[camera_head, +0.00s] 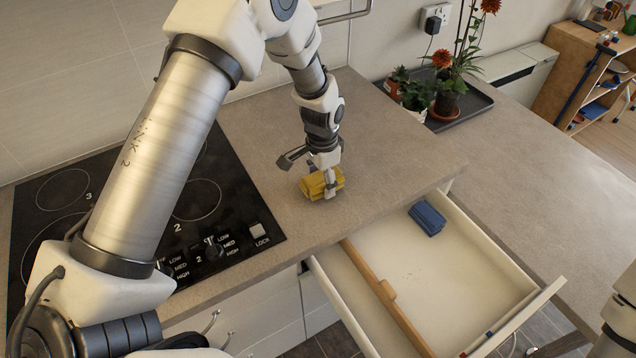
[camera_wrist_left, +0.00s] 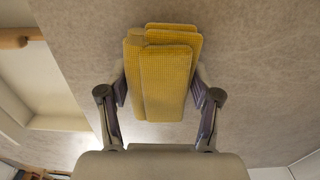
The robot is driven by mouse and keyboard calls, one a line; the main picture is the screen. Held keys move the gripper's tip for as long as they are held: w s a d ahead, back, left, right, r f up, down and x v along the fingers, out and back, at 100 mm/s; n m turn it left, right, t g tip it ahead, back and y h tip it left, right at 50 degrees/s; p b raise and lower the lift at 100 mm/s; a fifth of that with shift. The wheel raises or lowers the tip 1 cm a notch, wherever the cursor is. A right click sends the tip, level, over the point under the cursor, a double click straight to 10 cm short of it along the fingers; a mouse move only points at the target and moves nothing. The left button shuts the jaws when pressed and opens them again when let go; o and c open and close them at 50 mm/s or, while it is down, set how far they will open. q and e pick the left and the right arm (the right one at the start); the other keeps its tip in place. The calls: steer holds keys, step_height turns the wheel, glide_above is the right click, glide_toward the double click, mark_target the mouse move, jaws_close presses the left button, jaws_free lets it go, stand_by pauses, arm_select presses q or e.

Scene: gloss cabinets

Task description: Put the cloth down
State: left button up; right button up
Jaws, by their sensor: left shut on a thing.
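The yellow folded cloth (camera_head: 313,186) is at the counter's surface, to the right of the black hob in the head view. My left gripper (camera_head: 326,182) comes down over it from above and is shut on it. In the left wrist view the cloth (camera_wrist_left: 165,80) shows as a stack of folded layers between the two fingers of my left gripper (camera_wrist_left: 160,92). I cannot tell whether the cloth's underside touches the counter. My right gripper is not in view; only part of my right arm shows at the lower right edge.
The counter (camera_head: 390,150) is clear around the cloth. The black hob (camera_head: 190,215) lies to the left. An open drawer (camera_head: 455,280) with a wooden divider (camera_head: 385,300) and a blue folded item (camera_head: 427,219) is at the front right. Potted plants (camera_head: 445,105) stand on a dark tray behind.

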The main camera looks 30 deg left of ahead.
mark_target(321, 176)
arm_select(q)
steer(key=shift+s+d+f, duration=0.1)
steer(key=shift+s, duration=0.1)
steer(key=shift+w+a+f, duration=0.15)
steer(key=shift+a, duration=0.15)
steer(key=o, duration=1.2)
steer(key=shift+w+a+f, duration=0.1)
steer(key=shift+w+f, duration=0.05)
steer(key=shift+s+d+r, duration=0.2)
steer(key=shift+w+a+r, duration=0.1)
steer(key=shift+w+r, duration=0.05)
steer(key=shift+r, duration=0.25)
step_height(321, 176, up, 11)
steer(key=b, duration=0.2)
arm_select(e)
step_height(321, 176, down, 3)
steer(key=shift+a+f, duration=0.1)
arm_select(q)
steer(key=shift+r, duration=0.1)
